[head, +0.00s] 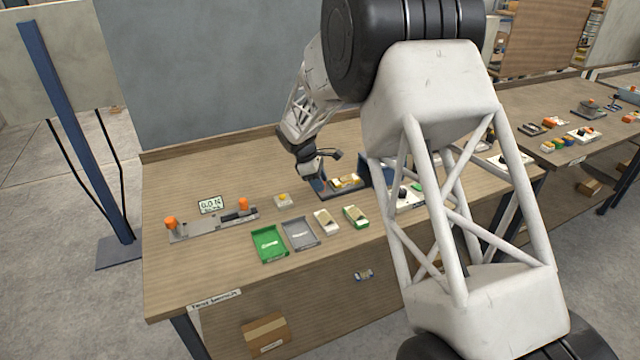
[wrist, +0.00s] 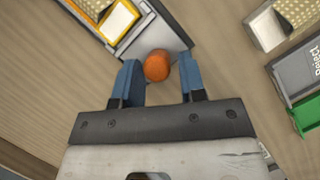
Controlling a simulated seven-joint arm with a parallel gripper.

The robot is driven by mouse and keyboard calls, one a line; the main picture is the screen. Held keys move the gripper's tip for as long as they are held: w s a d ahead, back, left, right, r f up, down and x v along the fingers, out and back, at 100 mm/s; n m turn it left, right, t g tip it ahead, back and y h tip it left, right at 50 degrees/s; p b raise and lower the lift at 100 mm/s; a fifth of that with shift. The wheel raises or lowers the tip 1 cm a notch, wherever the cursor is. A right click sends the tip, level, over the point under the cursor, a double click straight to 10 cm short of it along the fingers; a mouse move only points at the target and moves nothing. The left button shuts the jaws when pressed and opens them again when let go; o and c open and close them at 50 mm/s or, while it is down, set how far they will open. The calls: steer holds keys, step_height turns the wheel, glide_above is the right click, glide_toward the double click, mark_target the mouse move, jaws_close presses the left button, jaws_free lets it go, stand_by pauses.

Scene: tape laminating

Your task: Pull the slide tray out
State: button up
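The slide tray (wrist: 165,38) is a grey plate with an orange knob (wrist: 157,66) at its near end. It carries a yellow-framed piece with a white inside (wrist: 117,20) at the upper left of the wrist view. In the head view the yellow piece (head: 345,181) shows in the dark fixture at the middle of the bench. My gripper (wrist: 160,72) is open, its two blue fingers on either side of the knob with gaps showing. My gripper also shows in the head view (head: 316,182), at the fixture's left end. The knob is hidden there.
A green tray (head: 269,244) and a grey tray (head: 300,234) lie near the bench's front edge, beside two small boxes (head: 326,221). A grey rail with orange knobs (head: 215,224) and a display (head: 211,204) stand at the left. Bare wood (head: 215,175) lies at the back left.

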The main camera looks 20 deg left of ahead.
steer(key=v, duration=0.7)
steer(key=shift+d, duration=0.1)
stand_by(0.5)
steer(key=s+d+r+m+y, duration=0.1)
steer(key=s+d+r+m, duration=0.35)
steer(key=d, duration=0.65)
steer(key=s+d+r+m+y, duration=0.1)
steer(key=s+d+r+m, duration=0.1)
steer(key=s+d+r, duration=0.75)
steer(key=s+d+r+m+y, duration=0.15)
steer(key=d+r+m, duration=0.3)
steer(key=d, duration=0.95)
steer(key=s+d+m, duration=0.3)
steer(key=s+d, duration=0.3)
steer(key=s, duration=0.4)
steer(key=s+d+f+m+t, duration=0.1)
steer(key=s+d+m, duration=0.2)
steer(key=s, duration=0.7)
steer(key=s+d+m+y, duration=0.1)
steer(key=s+d+m, duration=0.2)
steer(key=s+d, duration=0.5)
steer(key=shift+s+d+f+t, duration=0.2)
steer(key=shift+s+d+t, duration=0.2)
steer(key=shift+s, duration=0.6)
